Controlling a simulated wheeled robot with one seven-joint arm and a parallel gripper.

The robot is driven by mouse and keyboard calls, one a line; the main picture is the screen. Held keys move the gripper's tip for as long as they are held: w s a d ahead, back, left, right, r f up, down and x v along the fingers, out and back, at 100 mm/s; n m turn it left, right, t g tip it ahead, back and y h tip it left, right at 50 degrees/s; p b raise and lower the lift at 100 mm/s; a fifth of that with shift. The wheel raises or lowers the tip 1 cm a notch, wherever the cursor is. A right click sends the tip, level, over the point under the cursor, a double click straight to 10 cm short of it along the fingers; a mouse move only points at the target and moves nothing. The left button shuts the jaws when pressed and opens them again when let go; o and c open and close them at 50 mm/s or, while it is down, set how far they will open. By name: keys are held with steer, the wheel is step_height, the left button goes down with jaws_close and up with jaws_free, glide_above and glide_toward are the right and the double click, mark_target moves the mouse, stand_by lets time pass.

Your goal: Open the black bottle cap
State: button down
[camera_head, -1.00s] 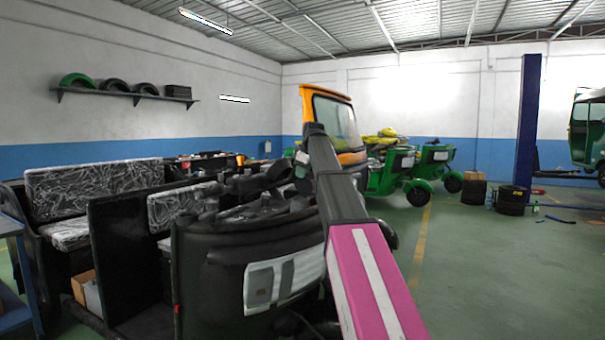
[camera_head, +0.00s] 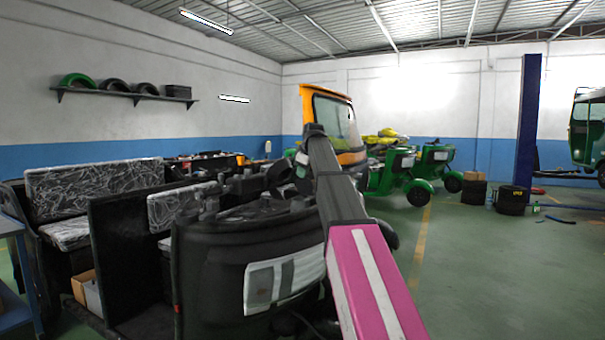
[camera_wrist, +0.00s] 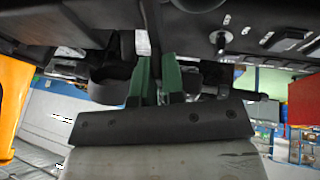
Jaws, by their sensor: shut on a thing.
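My gripper (camera_wrist: 157,80) has two green fingers and shows in the wrist view. They are close together on a narrow dark piece between them, at the dark top of the vehicle body. Whether this piece is the black bottle cap I cannot tell, as the fingers and shadow hide most of it. A dark rounded part (camera_wrist: 110,88) is left of the fingers. In the head view, small black cap-like knobs (camera_head: 265,200) stand on top of the black vehicle body (camera_head: 215,270). My gripper's fingertips cannot be made out in the head view among my dark arm links.
Wrapped seats (camera_head: 90,188) and a black panel (camera_head: 125,245) stand left. A yellow-topped rickshaw (camera_head: 307,105) and green vehicles (camera_head: 380,178) are behind. A blue post (camera_head: 527,120) and stacked tyres (camera_head: 512,200) are at right.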

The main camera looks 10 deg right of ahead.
steer(key=shift+w+d+r, duration=0.15)
steer(key=shift+w+d, duration=0.05)
steer(key=shift+w, duration=0.05)
steer(key=shift+w+d+r, duration=0.1)
steer(key=shift+w+d, duration=0.55)
steer(key=shift+w, duration=0.35)
steer(key=shift+w+d+f, duration=0.2)
steer(key=shift+w+d, duration=0.3)
steer(key=shift+w, duration=0.05)
steer(key=shift+w+d+f, duration=0.15)
steer(key=shift+w+d, duration=0.3)
steer(key=shift+w, duration=0.1)
steer(key=c, duration=1.2)
jaws_free()
steer(key=shift+f, duration=0.1)
steer(key=shift+c, duration=0.2)
steer(key=v, duration=1.1)
